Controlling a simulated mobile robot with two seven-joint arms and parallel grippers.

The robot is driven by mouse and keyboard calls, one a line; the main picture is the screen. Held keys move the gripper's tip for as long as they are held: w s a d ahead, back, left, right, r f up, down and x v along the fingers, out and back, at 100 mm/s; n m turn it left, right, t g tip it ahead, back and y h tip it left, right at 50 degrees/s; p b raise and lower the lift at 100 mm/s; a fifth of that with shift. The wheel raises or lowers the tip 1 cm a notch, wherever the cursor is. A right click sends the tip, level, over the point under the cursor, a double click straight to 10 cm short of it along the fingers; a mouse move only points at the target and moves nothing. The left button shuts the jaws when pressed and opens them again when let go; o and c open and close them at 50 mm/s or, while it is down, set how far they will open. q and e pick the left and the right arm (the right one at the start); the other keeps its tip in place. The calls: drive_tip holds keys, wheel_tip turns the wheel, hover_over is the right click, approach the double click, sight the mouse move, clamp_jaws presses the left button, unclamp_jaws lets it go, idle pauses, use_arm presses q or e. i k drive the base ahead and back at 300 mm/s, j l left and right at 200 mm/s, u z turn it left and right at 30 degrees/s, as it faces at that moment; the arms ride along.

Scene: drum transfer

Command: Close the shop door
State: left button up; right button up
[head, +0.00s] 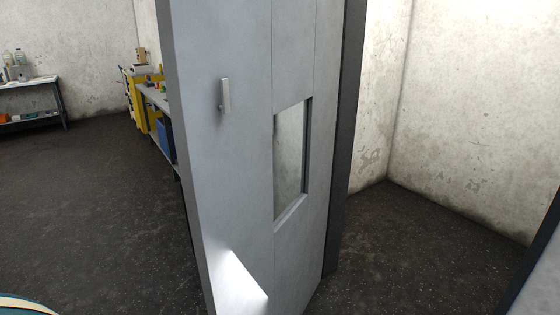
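The shop door (236,165) is a grey panel standing upright and ajar in the middle of the head view. Its free edge is at the left, and its right side meets a dark frame post (347,140). A short metal handle (225,95) is fixed near the free edge at upper left. A rectangular window (289,160) is cut through the panel. Bright light falls on the door's lower left part. Neither of my grippers shows in this view.
Behind the door at left stand a workbench (156,97) with small items, a yellow cabinet (133,98) and another table (48,105) by the wall. Dark floor (85,190) is clear to the left. A pale wall corner lies to the right.

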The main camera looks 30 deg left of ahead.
sight(275, 56)
drive_tip(key=j+z, duration=0.2)
drive_tip(key=j, duration=1.3)
drive_tip(key=j+z, duration=0.25)
drive_tip(key=j, duration=1.25)
drive_tip(key=j+z, duration=0.45)
drive_tip(key=j, duration=0.15)
